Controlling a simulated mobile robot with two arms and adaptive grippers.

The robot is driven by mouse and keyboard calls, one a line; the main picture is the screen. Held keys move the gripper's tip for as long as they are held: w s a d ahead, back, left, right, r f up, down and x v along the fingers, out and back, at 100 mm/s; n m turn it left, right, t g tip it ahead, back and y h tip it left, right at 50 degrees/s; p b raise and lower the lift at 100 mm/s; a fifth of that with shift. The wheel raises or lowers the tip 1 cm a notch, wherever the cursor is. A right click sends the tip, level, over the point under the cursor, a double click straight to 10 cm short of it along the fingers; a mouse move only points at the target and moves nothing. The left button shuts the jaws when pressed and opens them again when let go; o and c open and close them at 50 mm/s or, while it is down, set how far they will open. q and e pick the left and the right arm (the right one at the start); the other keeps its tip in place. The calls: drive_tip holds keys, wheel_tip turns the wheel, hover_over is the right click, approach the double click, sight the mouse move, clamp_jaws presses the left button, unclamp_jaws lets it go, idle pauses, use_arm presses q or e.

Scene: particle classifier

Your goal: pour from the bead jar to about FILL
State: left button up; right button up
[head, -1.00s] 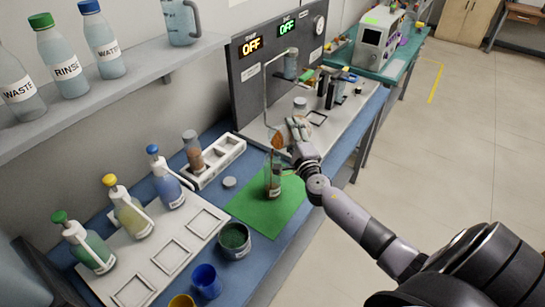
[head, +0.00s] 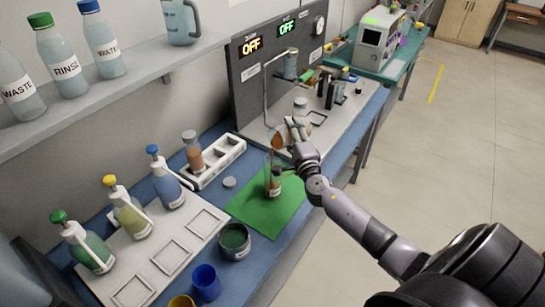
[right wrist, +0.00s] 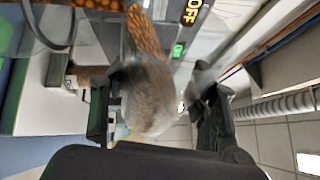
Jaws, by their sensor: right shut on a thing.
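My right gripper (head: 297,134) is shut on the bead jar (head: 277,142), a clear jar with orange-brown beads. It holds the jar tilted above a clear upright vessel (head: 273,182) on the green mat (head: 248,213). Brown shows inside this vessel, but its level against a FILL mark is too small to read. In the right wrist view the clear bead jar (right wrist: 150,95) lies between the two fingers (right wrist: 158,105), and brown beads reach its mouth at the top. My left gripper is not in view.
A white rack (head: 213,163) with a brown-filled bottle stands behind the mat. A dark green-filled tub (head: 234,241) and a blue cup (head: 207,281) stand in front-left. Pump bottles stand on a white tray (head: 165,262). A panel (head: 250,85) rises behind.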

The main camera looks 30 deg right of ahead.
drive_tip(key=shift+a+r+n+t+b, duration=0.3)
drive_tip(key=shift+r+n+t+b, duration=0.2)
drive_tip(key=shift+n, duration=0.5)
drive_tip(key=shift+a+r+n+t+b, duration=0.35)
drive_tip(key=shift+r+n, duration=0.2)
drive_tip(key=shift+n, duration=0.45)
idle(5.4)
